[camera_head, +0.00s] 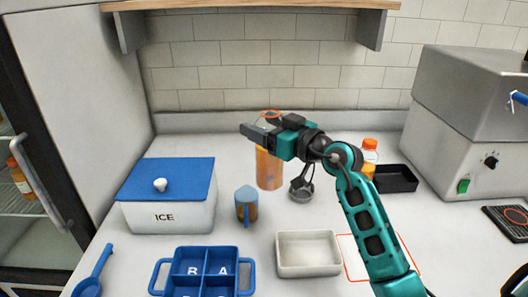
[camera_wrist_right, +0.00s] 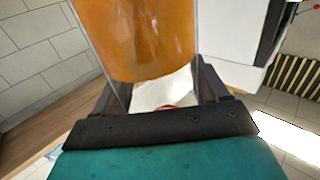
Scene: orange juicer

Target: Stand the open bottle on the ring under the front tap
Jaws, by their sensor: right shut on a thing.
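The open bottle (camera_head: 268,170) is clear, with orange juice in it and an orange-red ring at its mouth. It is upright near the back of the counter. My right gripper (camera_head: 262,132) is shut on its upper part; in the right wrist view the bottle (camera_wrist_right: 140,35) is between the fingers (camera_wrist_right: 165,90). I cannot tell whether its base touches the counter. An orange-red ring (camera_head: 515,216) lies on a dark grate at the right edge. A blue part (camera_head: 520,98), perhaps a tap, shows above it, cut off by the frame. My left gripper is not in view.
A steel machine (camera_head: 465,125) stands at the right. A black tray (camera_head: 396,178) and an orange-capped bottle (camera_head: 370,150) are behind my arm.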

